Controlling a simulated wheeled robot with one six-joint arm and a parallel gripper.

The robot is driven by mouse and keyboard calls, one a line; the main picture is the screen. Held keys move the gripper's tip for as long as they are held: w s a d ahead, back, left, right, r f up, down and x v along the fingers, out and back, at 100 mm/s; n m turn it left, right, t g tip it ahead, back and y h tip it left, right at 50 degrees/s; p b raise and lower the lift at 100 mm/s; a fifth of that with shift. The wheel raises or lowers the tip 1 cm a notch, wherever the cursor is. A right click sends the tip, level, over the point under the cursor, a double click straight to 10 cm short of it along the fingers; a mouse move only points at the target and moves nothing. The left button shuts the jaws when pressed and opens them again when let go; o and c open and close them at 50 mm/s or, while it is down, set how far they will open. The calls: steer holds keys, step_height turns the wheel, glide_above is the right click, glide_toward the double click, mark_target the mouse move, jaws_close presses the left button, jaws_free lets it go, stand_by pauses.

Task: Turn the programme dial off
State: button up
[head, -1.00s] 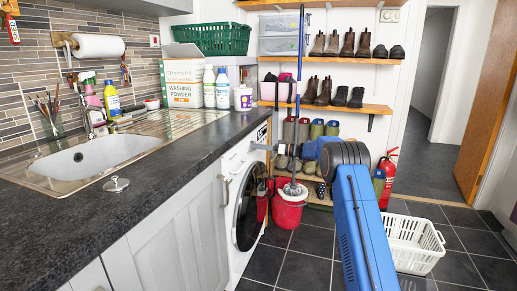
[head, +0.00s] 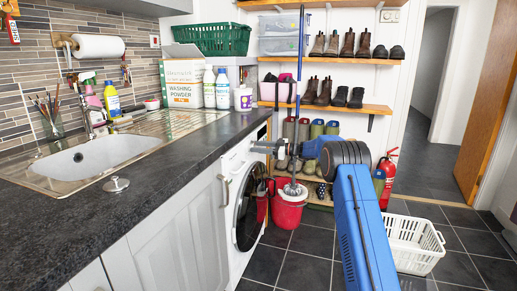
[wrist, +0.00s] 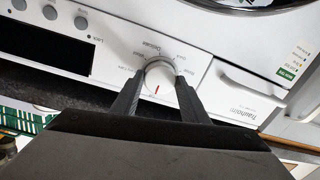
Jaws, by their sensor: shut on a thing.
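The programme dial (wrist: 161,75) is a round white knob on the washing machine's white front panel, in the wrist view. Small labels ring it, one of them reading "Delicate". Its red mark (wrist: 156,88) points down in the picture, towards my gripper; the label there is too small to read. My gripper (wrist: 162,79) has one dark finger on each side of the dial and is shut on it. In the head view my gripper (head: 262,147) reaches the top of the washing machine (head: 229,207) front; the dial cannot be made out there.
In the wrist view, a dark display (wrist: 47,45) and round buttons (wrist: 50,12) lie left of the dial, and a drawer handle (wrist: 250,85) lies right. The worktop (head: 165,160) edge is close above the machine. A red bucket (head: 288,210) and mop stand beside it.

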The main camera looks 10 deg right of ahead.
steer(key=shift+f, duration=0.1)
stand_by(0.3)
steer(key=o, duration=1.1)
steer(key=shift+c, duration=0.2)
steer(key=shift+d, duration=0.1)
steer(key=v, duration=1.7)
steer(key=shift+s+d, duration=0.1)
